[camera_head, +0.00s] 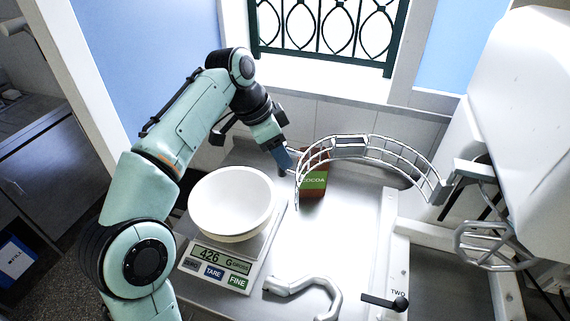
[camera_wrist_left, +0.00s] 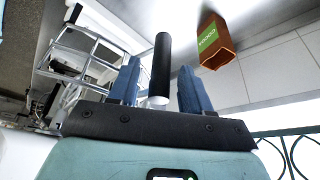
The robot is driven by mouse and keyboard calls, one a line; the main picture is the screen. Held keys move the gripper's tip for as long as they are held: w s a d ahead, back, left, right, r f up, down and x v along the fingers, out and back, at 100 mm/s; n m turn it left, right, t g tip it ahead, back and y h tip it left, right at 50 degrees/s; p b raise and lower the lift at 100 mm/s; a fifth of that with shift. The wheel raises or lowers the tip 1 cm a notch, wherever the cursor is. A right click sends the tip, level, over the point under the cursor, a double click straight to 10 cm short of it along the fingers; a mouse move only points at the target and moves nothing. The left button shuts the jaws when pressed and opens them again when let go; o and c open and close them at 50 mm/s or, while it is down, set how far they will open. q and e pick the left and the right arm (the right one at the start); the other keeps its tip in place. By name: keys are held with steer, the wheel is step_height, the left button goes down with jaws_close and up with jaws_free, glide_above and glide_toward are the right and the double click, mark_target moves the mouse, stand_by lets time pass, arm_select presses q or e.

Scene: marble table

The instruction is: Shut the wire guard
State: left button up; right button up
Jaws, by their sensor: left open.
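The wire guard (camera_head: 373,147) is a curved silver cage of bars. It swings out to the left from the white mixer (camera_head: 530,120), standing open above the steel table. My left gripper (camera_head: 284,163) is open by the guard's free left end. In the left wrist view my left gripper (camera_wrist_left: 159,68) has its two blue fingers apart. A black cylindrical handle (camera_wrist_left: 161,65) with a pale end appears between them; I cannot tell whether they touch it. The guard's bars (camera_wrist_left: 85,50) show to the left there. My right gripper is not in view.
A cocoa box (camera_head: 314,182) stands behind the guard's left end. A white bowl (camera_head: 232,200) sits on a scale (camera_head: 215,262) reading 426. A metal hook (camera_head: 310,288) lies in front. A black-knobbed lever (camera_head: 398,303) is at the front right. A window is behind.

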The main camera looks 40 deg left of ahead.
mark_target(284, 174)
arm_select(q)
steer(key=shift+x, duration=1.6)
steer(key=shift+r, duration=0.1)
jaws_close()
steer(key=shift+b, duration=0.3)
